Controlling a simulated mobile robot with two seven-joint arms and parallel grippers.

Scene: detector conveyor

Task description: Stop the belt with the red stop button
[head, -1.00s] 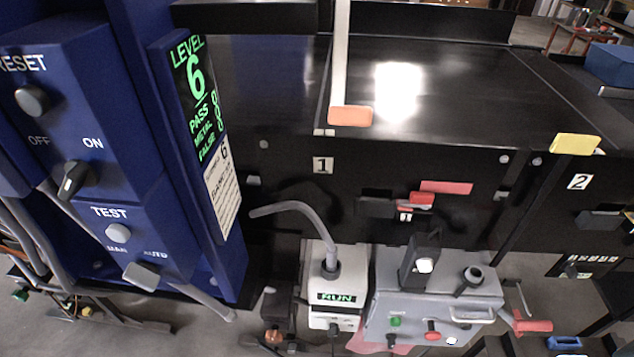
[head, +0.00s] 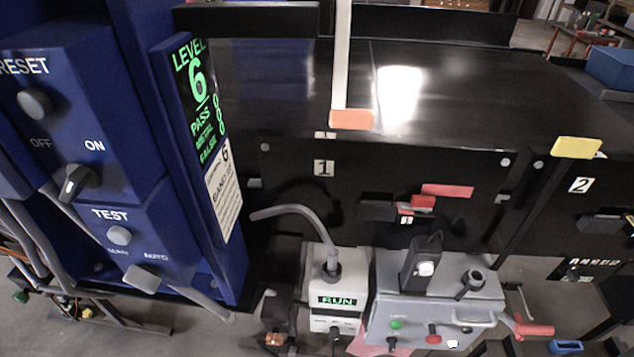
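The red stop button (head: 433,338) is a small round knob on the front of a grey control box (head: 385,305) at the lower right of centre. A green button (head: 396,324) sits to its upper left on the same face. The black conveyor belt (head: 470,90) runs across the upper part of the view, with a bright reflection on it. A white unit (head: 322,285) left of the grey box has a small display (head: 337,301) reading RUN in green. Neither of my grippers can be made out, and nothing is seen touching the red button.
A blue cabinet (head: 130,175) with RESET, OFF/ON and TEST controls fills the left. Its screen (head: 197,95) shows LEVEL 6. A grey hose (head: 300,212) arches to the white unit. A red handle (head: 533,330) projects right of the grey box. Black panels stand behind.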

